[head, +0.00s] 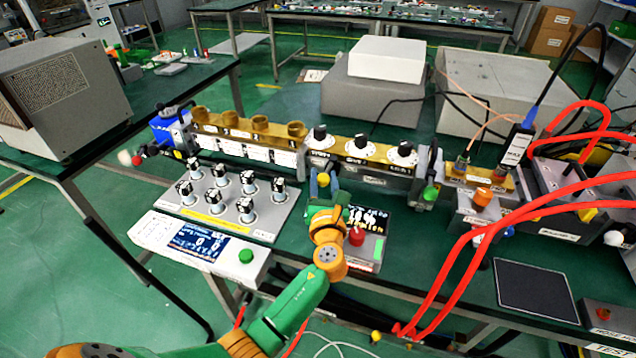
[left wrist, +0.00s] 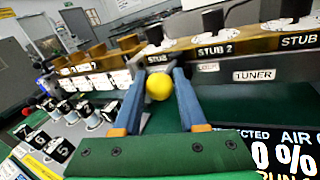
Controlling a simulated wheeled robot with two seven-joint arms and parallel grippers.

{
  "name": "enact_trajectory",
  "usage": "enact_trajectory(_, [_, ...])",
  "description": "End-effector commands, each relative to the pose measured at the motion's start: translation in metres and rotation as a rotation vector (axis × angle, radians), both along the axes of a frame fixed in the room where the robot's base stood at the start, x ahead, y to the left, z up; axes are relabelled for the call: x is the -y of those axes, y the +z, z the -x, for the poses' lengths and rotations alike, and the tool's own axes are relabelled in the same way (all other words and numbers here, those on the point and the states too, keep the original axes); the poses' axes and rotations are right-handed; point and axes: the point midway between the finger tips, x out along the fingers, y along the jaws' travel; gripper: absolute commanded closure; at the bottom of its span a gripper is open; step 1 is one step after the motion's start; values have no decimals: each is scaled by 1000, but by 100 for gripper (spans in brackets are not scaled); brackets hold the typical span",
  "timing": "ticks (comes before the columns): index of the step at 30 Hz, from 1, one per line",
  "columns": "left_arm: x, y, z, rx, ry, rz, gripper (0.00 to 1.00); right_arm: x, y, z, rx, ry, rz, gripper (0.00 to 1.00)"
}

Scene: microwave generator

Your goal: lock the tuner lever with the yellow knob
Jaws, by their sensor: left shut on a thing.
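The yellow knob (head: 323,179) of the tuner lever sits at the front of the tuner (head: 372,178), below its left stub. In the left wrist view the yellow knob (left wrist: 159,87) lies between the blue fingers of my left gripper (left wrist: 160,78). My left gripper (head: 324,182) is shut on the knob. The lever behind the knob is mostly hidden. A LOCK label (left wrist: 207,67) and a TUNER label (left wrist: 254,75) show right of the knob. My right gripper is not in view.
A board with several black-and-white knobs (head: 218,200) lies left of my left arm. A display box with a red button (head: 356,236) stands close on the right. Red hoses (head: 455,250) cross the right side. Brass parts (head: 262,128) stand left of the tuner.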

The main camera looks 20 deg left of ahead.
Motion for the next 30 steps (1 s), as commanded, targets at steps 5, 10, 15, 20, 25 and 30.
enact_trajectory(5, [-3,3,0,9,71,-4,100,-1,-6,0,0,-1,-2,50])
enact_trajectory(10, [-3,4,0,10,98,-4,100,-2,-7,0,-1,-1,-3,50])
enact_trajectory(15, [-4,5,0,9,105,-6,100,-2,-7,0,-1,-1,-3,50])
enact_trajectory(20, [-4,5,0,9,105,-6,100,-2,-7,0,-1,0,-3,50])
enact_trajectory(25, [-3,4,0,7,102,-6,31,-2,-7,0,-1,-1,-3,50])
enact_trajectory(30, [-2,2,0,4,99,-4,31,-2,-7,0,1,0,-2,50])
